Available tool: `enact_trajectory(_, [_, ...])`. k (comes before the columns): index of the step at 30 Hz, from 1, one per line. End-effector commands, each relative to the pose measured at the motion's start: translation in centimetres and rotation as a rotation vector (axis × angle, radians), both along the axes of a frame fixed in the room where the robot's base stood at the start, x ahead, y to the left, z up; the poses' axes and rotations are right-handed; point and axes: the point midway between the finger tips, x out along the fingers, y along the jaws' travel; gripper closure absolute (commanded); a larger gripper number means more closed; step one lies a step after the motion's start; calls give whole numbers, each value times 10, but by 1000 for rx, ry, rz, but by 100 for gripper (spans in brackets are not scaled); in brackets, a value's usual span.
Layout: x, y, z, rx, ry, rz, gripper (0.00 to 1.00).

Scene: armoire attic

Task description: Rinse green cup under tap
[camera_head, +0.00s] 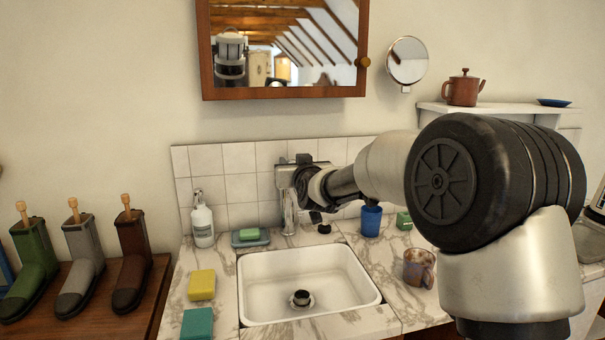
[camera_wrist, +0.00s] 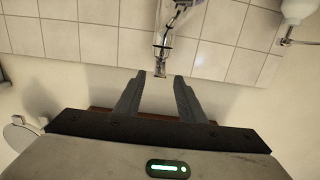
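No green cup can be made out in either view. The tap (camera_head: 289,214) is a chrome fixture at the back edge of the white sink (camera_head: 262,290). My gripper (camera_head: 302,178) is at the tap's upper part in the head view, partly hidden by its own wrist. In the wrist view my gripper (camera_wrist: 159,78) has its two fingers apart with nothing held, and the tap (camera_wrist: 164,40) shows beyond the fingertips, roughly centred. Whether a finger touches the tap cannot be told. The sink basin looks empty, with a dark drain piece in the middle.
A blue cup (camera_head: 371,221), a small green block (camera_head: 404,221) and a stained brownish mug (camera_head: 419,268) stand right of the sink. A soap bottle (camera_head: 202,222), green sponge (camera_head: 249,234), yellow sponge (camera_head: 202,285) and teal sponge (camera_head: 197,323) are left. A cabinet (camera_head: 285,93) hangs above.

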Motion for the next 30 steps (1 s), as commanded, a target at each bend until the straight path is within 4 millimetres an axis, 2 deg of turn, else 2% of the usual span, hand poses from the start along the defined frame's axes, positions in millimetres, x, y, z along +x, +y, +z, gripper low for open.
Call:
enact_trajectory(3, [-31,-9,4,-4,-2,-1,64])
enact_trajectory(9, [-76,-22,7,-3,-1,-1,64])
enact_trajectory(15, [-106,-31,9,-2,-2,-1,64])
enact_trajectory(21, [-117,-34,9,0,1,0,64])
enact_trajectory(30, [-118,-34,9,-2,3,-1,64])
